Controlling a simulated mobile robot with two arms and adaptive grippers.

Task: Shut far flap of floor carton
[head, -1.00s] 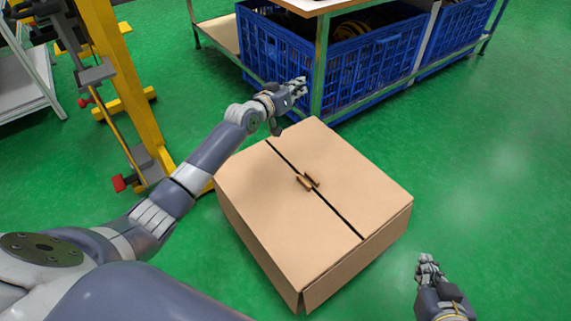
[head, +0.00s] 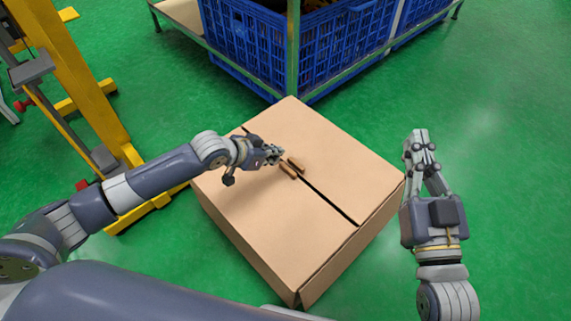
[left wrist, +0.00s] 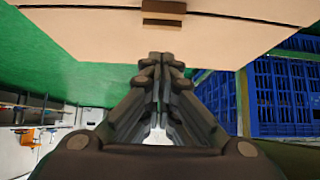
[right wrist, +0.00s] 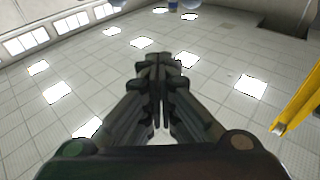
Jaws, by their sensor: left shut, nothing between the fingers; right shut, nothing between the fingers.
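The brown floor carton (head: 290,256) stands on the green floor in the middle of the head view. Its far flap (head: 345,150) and near flap (head: 262,212) both lie about flat across the top, with a narrow dark slot between them. Two small brown tabs (head: 290,169) face each other at the slot. My left gripper (head: 279,153) is shut and empty over the carton top, close to the tabs; whether it touches the far flap I cannot tell. The carton top and tabs also show in the left wrist view (left wrist: 100,32). My right gripper (head: 418,137) is shut and empty, right of the carton.
A yellow stand (head: 85,85) is close on the left. The green floor on the right is clear.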

